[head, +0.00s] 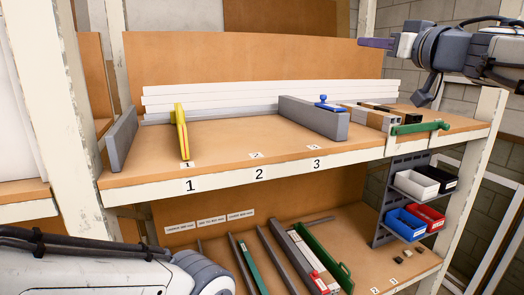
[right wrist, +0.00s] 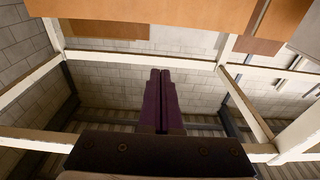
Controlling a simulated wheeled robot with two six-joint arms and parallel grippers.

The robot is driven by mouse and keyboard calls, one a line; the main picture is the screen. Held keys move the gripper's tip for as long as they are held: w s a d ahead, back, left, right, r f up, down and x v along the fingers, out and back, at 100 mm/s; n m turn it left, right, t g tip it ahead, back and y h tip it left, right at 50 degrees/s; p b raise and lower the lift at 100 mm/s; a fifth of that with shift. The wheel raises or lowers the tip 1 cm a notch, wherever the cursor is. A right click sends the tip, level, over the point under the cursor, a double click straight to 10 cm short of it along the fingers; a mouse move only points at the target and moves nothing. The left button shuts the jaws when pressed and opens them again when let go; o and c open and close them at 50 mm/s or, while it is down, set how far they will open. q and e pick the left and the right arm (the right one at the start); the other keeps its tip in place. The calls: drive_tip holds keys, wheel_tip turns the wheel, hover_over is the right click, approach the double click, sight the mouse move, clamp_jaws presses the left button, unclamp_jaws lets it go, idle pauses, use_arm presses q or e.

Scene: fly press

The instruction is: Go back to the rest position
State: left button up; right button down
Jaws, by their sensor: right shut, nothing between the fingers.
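My right gripper (head: 376,43) is in the upper right of the head view, raised above the upper shelf, with its purple fingers pointing left. In the right wrist view its two fingers (right wrist: 160,100) lie side by side, shut, with nothing between them. My left arm comes in at the lower left of the head view, but its gripper is out of the picture. The upper shelf (head: 225,145) carries the numbers 1, 2 and 3 along its front edge. The right gripper touches nothing that I can see.
A yellow piece (head: 181,131) stands at place 1. A grey block (head: 312,117) stands near place 3, with a blue-knobbed item (head: 325,104) by it. A green piece (head: 420,128) lies at the shelf's right. Below are grey bars, a green tool (head: 318,256) and small bins (head: 407,222).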

drive_tip(key=a+f+m+g+h+b, duration=0.1)
drive_tip(key=a+f+b, duration=0.2)
drive_tip(key=f, duration=0.6)
drive_tip(key=a+f+m+h+b, duration=0.1)
drive_tip(key=a+f+h+b, duration=0.1)
drive_tip(key=f, duration=0.7)
drive_tip(key=a+f+m+g+h+b, duration=0.1)
drive_tip(key=a+f+b, duration=0.3)
drive_tip(key=f, duration=0.5)
drive_tip(key=shift+w+m+g+h, duration=0.3)
drive_tip(key=shift+w+m, duration=0.05)
drive_tip(key=shift+m, duration=0.05)
drive_tip(key=s+a+f+n+g+b, duration=0.1)
drive_tip(key=s+a+f+g+b, duration=0.15)
drive_tip(key=s+f, duration=0.6)
drive_tip(key=s+a+f+n+g+b, duration=0.25)
drive_tip(key=s+f+g, duration=0.2)
drive_tip(key=f, duration=0.75)
drive_tip(key=s+a+f+g+b, duration=0.25)
drive_tip(key=s+f, duration=0.45)
drive_tip(key=f, duration=0.4)
drive_tip(key=s+f+n+g+b, duration=0.1)
drive_tip(key=s+f+g, duration=0.2)
drive_tip(key=s, duration=0.4)
drive_tip(key=s+f+n+g+h+b, duration=0.1)
drive_tip(key=s+f+n+g, duration=0.1)
drive_tip(key=s+f, duration=0.3)
drive_tip(key=shift+s+a+f+g, duration=0.25)
drive_tip(key=shift+s+g, duration=0.2)
drive_tip(key=shift+s, duration=0.7)
